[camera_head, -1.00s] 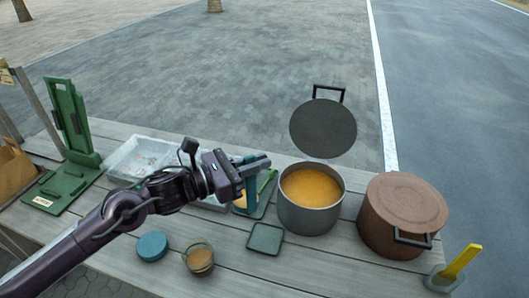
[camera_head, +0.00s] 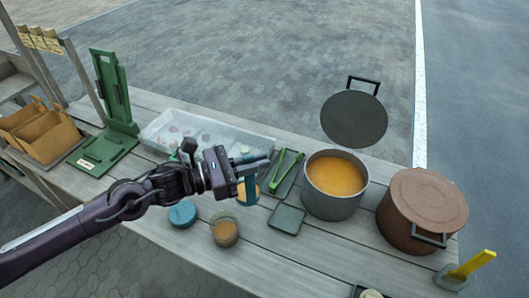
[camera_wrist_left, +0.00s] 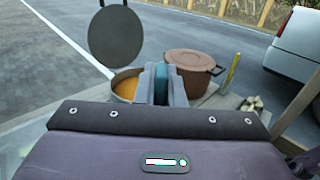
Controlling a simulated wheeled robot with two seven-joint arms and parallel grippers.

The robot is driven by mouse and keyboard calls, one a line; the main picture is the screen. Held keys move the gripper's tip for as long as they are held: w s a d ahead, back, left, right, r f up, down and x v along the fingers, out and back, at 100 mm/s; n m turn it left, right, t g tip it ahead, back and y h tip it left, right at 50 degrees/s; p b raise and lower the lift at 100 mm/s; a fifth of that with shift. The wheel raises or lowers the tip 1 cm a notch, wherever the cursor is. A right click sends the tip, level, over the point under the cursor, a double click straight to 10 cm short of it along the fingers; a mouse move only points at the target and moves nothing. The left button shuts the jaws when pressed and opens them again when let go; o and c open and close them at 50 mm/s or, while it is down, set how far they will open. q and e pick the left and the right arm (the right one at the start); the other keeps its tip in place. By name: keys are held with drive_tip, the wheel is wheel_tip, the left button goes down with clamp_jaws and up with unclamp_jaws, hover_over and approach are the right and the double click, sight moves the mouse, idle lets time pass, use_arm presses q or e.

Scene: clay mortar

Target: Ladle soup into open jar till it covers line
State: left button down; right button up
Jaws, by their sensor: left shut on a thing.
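My left gripper (camera_head: 252,165) is shut on the teal handle of a ladle (camera_head: 250,186), which hangs below the fingers. An orange patch, apparently soup in the ladle's bowl, shows beneath. In the left wrist view the teal handle (camera_wrist_left: 160,84) stands between the fingers. The grey pot (camera_head: 332,203) of orange soup (camera_head: 336,176) stands to the right of the gripper. The open glass jar (camera_head: 225,232) stands in front, left of and below the ladle, with orange-brown content. Its line is too small to make out. A teal lid (camera_head: 182,214) lies left of the jar.
A dark square tile (camera_head: 287,219) lies beside the pot, with green tongs (camera_head: 284,172) on a tray behind. A brown lidded pot (camera_head: 422,213) stands at the right. A clear tray (camera_head: 160,130) and green stand (camera_head: 112,105) are at the back left. The front planks are mostly clear.

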use_arm(q)
drive_tip(key=shift+s+d+p+v, duration=0.25)
drive_tip(key=shift+s+p+v, duration=0.25)
drive_tip(key=shift+p+v, duration=4.35)
drive_tip(key=shift+a+f+b, duration=0.8)
drive_tip(key=shift+f+b, duration=1.3)
drive_tip(key=shift+f, duration=0.55)
drive_tip(key=w+d+f+g+y, duration=0.3)
drive_tip(key=d+f+y, duration=0.1)
drive_tip(key=d+y, duration=0.3)
drive_tip(key=w+d+f+g+y, duration=0.2)
drive_tip(key=d+f+g+y, duration=0.1)
drive_tip(key=d+f+y, duration=0.2)
drive_tip(key=shift+w+d+f+g+y, duration=0.2)
drive_tip(key=shift+w+d+g+y, duration=0.2)
drive_tip(key=shift+d+y, duration=0.75)
drive_tip(key=shift+a, duration=0.1)
